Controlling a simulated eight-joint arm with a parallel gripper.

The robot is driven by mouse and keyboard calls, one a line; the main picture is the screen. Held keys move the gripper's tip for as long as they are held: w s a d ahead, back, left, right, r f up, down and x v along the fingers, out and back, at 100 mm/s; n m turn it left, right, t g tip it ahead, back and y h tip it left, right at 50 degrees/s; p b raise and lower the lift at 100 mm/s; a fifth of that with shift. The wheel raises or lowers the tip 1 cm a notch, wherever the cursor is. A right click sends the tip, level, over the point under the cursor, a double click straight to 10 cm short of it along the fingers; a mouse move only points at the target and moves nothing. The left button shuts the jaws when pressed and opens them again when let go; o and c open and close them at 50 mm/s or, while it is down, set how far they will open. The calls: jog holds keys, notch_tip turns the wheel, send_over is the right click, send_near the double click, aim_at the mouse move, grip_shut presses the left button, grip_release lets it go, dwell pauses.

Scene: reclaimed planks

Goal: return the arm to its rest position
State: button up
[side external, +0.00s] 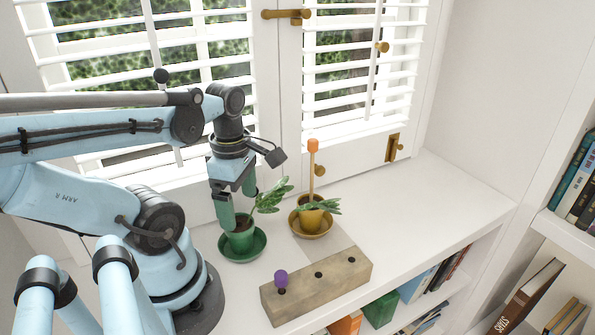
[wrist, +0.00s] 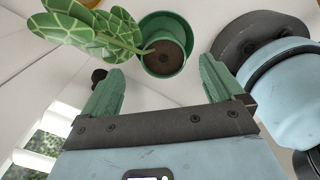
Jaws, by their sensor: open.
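My gripper (side external: 238,205) hangs from my pale blue arm at the window shelf, its green fingers pointing down over the green pot (side external: 241,238). In the wrist view my gripper (wrist: 163,78) shows its two fingers spread apart with nothing between them. The green pot (wrist: 165,45) and its patterned leafy plant (wrist: 95,28) appear beyond the fingertips. In the side view the plant (side external: 268,197) leans right of the fingers. I cannot tell whether a finger touches the pot or leaves.
A yellow pot (side external: 311,220) holds a plant and an orange-topped stick (side external: 312,160). A wooden block (side external: 330,282) with holes carries a purple-topped peg (side external: 281,278) at the front. Shuttered windows (side external: 360,75) stand behind. The shelf's right side (side external: 430,200) is clear.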

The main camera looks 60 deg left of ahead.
notch_tip(320, 180, up, 6)
jog(key=n, duration=0.5)
jog(key=shift+s+d+r, duration=0.15)
jog(key=shift+s+r, duration=0.05)
dwell(0.3)
jog(key=m, duration=0.7)
send_over(239, 225)
jog(key=f, duration=0.7)
jog(key=shift+w+d, duration=0.15)
jog(key=shift+d, duration=0.1)
jog(key=shift+s+d+f, duration=0.1)
jog(key=shift+s+f, duration=0.05)
jog(key=shift+f, duration=1.3)
jog(key=shift+s+f, duration=0.1)
jog(key=shift+f, duration=1.35)
